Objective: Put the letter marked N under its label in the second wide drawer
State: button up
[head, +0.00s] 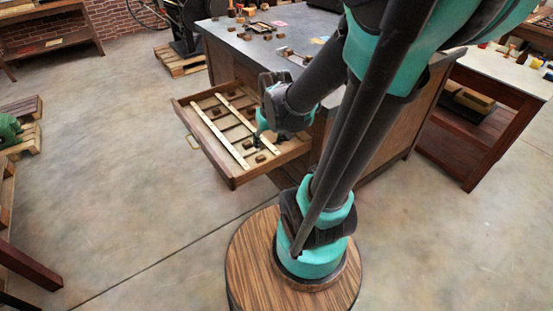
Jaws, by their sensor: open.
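A wide wooden drawer (204,147) is pulled out from the grey-topped cabinet. Light strips (219,137) run across it, and several small dark letter blocks (260,158) lie inside. My gripper (257,143) points down over the near part of the drawer, with its jaws open. Blocks lie close to its fingertips; I cannot tell whether it touches any. The marks on the blocks and labels are too small to read, so I cannot tell which is the N. My arm hides part of the drawer's right side.
The cabinet top (232,47) holds several small blocks and a tray (292,56). A side table (500,70) with tools stands at the right. Wooden pallets (180,60) and a green machine (9,130) stand at the left. The floor left of the drawer is clear.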

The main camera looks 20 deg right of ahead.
jog(key=s+f, duration=0.2)
jog(key=s, duration=0.4)
jog(key=shift+s+d+m+t, duration=0.3)
jog(key=shift+s+m+t, duration=0.05)
jog(key=shift+m+t, duration=0.05)
dwell(0.7)
